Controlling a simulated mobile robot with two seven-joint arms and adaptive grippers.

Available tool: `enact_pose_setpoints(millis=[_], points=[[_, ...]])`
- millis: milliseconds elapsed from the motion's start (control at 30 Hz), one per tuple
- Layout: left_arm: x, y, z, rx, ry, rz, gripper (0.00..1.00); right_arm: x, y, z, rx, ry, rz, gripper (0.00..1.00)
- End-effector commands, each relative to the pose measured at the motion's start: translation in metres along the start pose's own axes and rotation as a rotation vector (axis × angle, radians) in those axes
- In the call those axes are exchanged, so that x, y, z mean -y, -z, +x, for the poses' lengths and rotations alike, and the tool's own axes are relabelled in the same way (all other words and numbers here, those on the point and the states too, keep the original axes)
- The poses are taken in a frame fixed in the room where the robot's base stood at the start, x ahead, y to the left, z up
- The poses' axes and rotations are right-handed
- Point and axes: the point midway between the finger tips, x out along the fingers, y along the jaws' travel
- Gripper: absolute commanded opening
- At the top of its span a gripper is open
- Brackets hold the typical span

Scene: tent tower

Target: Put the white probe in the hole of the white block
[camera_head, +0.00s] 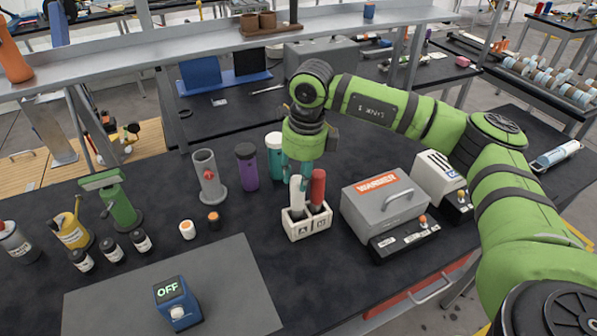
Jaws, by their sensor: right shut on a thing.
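The white block (308,226) stands on the dark bench near the middle of the head view, with two marked faces on its front. The white probe (296,192) is upright at its left side, its dark lower part at the block's top; I cannot tell how deep it sits in the hole. A red probe (318,187) stands upright in the right side of the block. My right gripper (299,178) points down from above and is shut on the white probe; its fingers are partly hidden behind the probes. My left gripper is not in view.
A grey warmer box (376,207) stands close to the right of the block. A blue box reading OFF (175,303) sits on a grey mat (233,285) in front.

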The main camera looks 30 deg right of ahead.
Motion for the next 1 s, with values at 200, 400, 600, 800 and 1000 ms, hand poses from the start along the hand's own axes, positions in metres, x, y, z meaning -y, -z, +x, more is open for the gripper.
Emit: enact_pose_setpoints(millis=[200,400,600,800,1000], points=[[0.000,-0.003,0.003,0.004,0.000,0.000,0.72,0.000,0.000,0.003,0.000,0.000,0.000,0.55],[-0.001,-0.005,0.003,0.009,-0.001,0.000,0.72,0.000,0.000,0.002,0.000,0.000,0.000,0.55],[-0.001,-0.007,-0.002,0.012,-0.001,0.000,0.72,0.000,-0.001,-0.004,0.002,0.000,0.000,0.55],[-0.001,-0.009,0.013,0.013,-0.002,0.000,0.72,0.000,-0.001,-0.036,0.007,0.003,-0.001,0.55],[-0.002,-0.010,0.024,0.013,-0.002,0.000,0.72,0.000,-0.001,-0.080,0.005,0.002,0.000,0.55]])
